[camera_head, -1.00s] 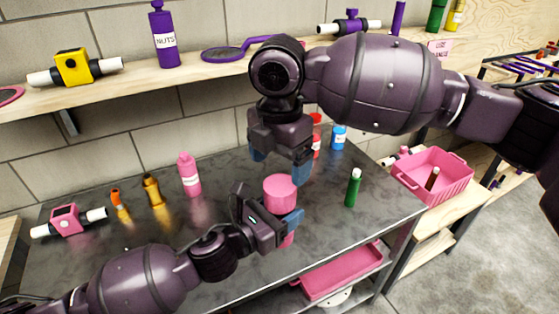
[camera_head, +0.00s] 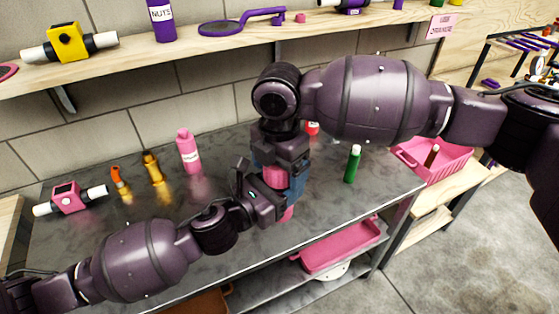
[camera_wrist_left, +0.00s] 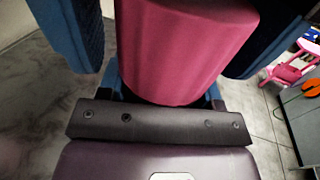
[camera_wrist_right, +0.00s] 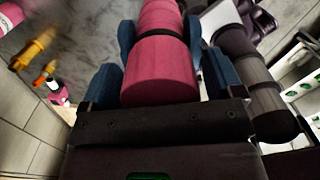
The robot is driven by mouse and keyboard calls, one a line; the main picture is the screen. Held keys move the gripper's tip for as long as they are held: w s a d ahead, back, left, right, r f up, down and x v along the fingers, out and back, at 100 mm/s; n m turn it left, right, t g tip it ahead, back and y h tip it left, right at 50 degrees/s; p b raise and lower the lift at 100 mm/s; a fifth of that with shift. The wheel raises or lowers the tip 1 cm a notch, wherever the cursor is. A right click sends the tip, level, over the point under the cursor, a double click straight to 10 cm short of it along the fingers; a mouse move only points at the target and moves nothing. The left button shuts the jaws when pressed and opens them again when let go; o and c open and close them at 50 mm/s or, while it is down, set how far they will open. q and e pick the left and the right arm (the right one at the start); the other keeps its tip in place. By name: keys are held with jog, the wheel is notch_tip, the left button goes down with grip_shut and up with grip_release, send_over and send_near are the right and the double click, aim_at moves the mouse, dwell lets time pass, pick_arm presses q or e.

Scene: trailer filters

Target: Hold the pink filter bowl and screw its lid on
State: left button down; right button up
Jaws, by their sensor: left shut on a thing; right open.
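The pink filter bowl (camera_head: 288,213) is held upright above the worktop by my left gripper (camera_head: 284,194), and its lower end shows below the fingers. In the left wrist view a pink cylinder (camera_wrist_left: 185,50) sits between the blue fingers. My right gripper (camera_head: 279,168) points down from above, its open fingers on either side of the pink upper part, apparently the lid (camera_head: 275,177). In the right wrist view the lid (camera_wrist_right: 160,72) lies between the fingers, with a dark band and more pink beyond. How far the lid is threaded cannot be told.
A pink bottle (camera_head: 188,151), yellow bottle (camera_head: 153,168), orange bottle (camera_head: 120,183) and pink filter housing (camera_head: 68,198) stand on the left of the metal worktop (camera_head: 150,245). A green bottle (camera_head: 353,164) stands right of the grippers. A pink crate (camera_head: 455,165) is farther right.

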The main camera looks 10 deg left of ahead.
jog(key=c, duration=0.9)
jog(key=shift+m, duration=1.7)
jog(key=shift+c, duration=0.2)
jog(key=o, duration=1)
jog(key=shift+r, duration=0.1)
jog(key=shift+r, duration=2.2)
jog(key=shift+c, duration=0.3)
